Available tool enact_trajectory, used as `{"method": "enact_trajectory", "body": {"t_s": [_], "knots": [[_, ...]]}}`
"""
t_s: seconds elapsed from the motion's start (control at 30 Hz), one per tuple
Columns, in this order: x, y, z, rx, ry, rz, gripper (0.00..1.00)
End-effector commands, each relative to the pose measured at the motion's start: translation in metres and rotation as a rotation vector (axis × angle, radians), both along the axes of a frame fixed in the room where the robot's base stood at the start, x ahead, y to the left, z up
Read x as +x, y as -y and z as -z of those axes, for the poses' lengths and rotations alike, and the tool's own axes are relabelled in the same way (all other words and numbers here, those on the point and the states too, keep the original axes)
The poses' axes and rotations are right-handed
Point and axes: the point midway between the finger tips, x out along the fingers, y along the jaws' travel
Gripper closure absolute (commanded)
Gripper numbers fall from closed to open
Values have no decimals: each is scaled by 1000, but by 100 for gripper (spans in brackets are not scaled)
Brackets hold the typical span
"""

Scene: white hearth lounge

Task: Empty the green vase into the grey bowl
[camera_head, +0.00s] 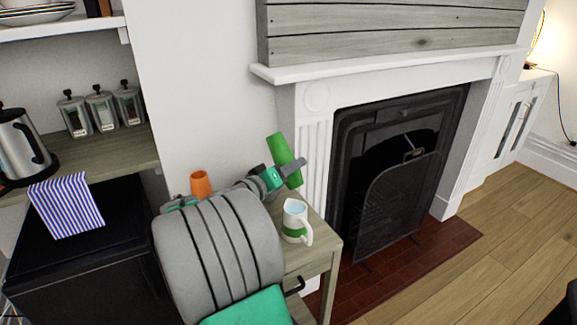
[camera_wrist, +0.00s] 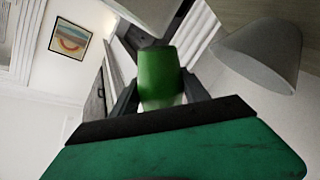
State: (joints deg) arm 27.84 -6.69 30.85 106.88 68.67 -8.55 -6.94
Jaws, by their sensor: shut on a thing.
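The green vase (camera_head: 279,149) is held in the air above the small wooden table, tilted, its upper end leaning left in the head view. My gripper (camera_head: 291,170) is shut around its lower half. The vase also shows between the fingers in the wrist view (camera_wrist: 160,78). Its mouth and contents cannot be made out. A pale grey flaring vessel (camera_wrist: 262,55), seemingly the grey bowl, shows at the upper right of the wrist view, apart from the vase. I cannot make out the bowl in the head view, where my arm covers part of the table.
A white jug with a green band (camera_head: 294,232) stands on the wooden table (camera_head: 322,242), below and close to my gripper. An orange cup (camera_head: 201,184) is behind my arm at the left. The fireplace (camera_head: 385,175) and its mantel (camera_head: 390,57) are to the right.

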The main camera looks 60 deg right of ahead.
Motion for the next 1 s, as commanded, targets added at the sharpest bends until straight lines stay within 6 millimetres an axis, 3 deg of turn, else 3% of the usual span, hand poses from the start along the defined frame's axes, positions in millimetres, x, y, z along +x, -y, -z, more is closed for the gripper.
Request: {"method": "enact_trajectory", "body": {"t_s": [1.0], "knots": [[-8, -2, -13, 35, -129, 1, 100]]}}
